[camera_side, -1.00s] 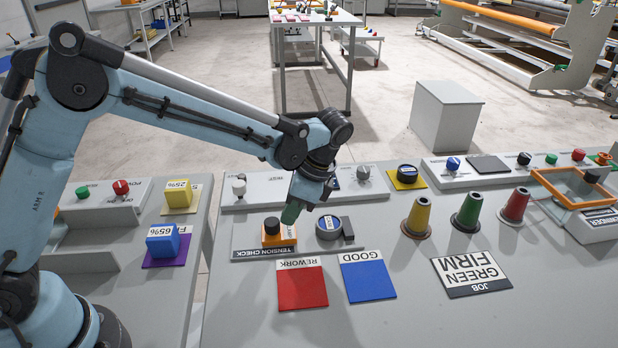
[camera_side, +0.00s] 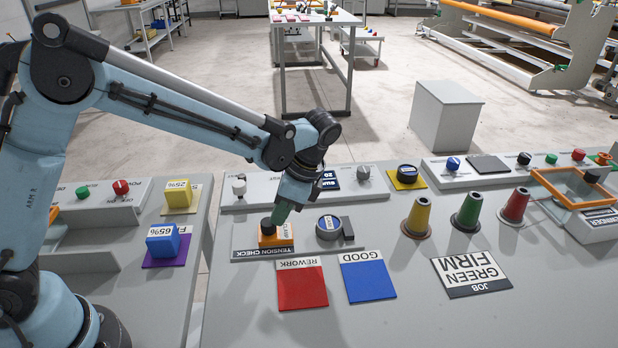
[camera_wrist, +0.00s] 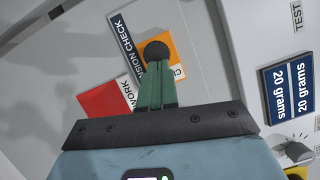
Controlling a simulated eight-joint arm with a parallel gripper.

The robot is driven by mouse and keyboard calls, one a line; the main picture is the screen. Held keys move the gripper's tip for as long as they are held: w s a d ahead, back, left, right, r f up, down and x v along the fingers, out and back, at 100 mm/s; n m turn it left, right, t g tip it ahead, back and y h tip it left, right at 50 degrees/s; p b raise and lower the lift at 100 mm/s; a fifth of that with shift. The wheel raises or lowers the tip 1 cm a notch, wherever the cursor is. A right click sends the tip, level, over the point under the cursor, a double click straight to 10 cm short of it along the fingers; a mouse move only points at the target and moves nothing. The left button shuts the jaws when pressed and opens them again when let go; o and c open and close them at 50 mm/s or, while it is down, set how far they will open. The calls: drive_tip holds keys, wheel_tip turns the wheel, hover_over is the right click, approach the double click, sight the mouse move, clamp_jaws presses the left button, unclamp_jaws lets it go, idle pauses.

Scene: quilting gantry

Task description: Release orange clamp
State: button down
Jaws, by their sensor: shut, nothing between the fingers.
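The orange clamp (camera_side: 271,241) sits on the grey tension check plate at the left of the bench, with a round black knob (camera_side: 267,223) on top. My gripper (camera_side: 279,219) has green fingers, which are shut and empty. Its tips are right at the knob, on its right side in the side view. In the wrist view the black knob (camera_wrist: 156,50) lies just beyond the fingertips (camera_wrist: 157,65), with part of the orange clamp (camera_wrist: 178,55) to the right. I cannot tell whether the tips touch the knob.
A dark round gauge (camera_side: 328,228) with a grey block stands right of the clamp. The red rework card (camera_side: 302,288) and blue good card (camera_side: 367,277) lie in front. Yellow (camera_side: 417,219), green (camera_side: 467,213) and red (camera_side: 515,207) cones stand farther right.

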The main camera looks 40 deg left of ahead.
drive_tip(key=w+d, duration=0.1)
drive_tip(key=d, duration=0.1)
drive_tip(key=w+d+r, duration=0.1)
drive_tip(key=shift+w+d, duration=0.15)
drive_tip(key=shift+d, duration=0.2)
drive_tip(key=v, duration=0.8)
wheel_tip(320, 180, up, 5)
drive_tip(key=n+t+h, duration=0.3)
drive_tip(key=n+t, duration=0.1)
drive_tip(key=n, duration=0.1)
hover_over(268, 225)
drive_tip(key=s+a+f+n+t, duration=0.4)
drive_tip(key=s+a+n+t, duration=0.1)
drive_tip(key=s, duration=0.3)
drive_tip(key=shift+n+t+h, duration=0.3)
drive_tip(key=shift+n+h, duration=0.1)
drive_tip(key=shift+n, duration=0.4)
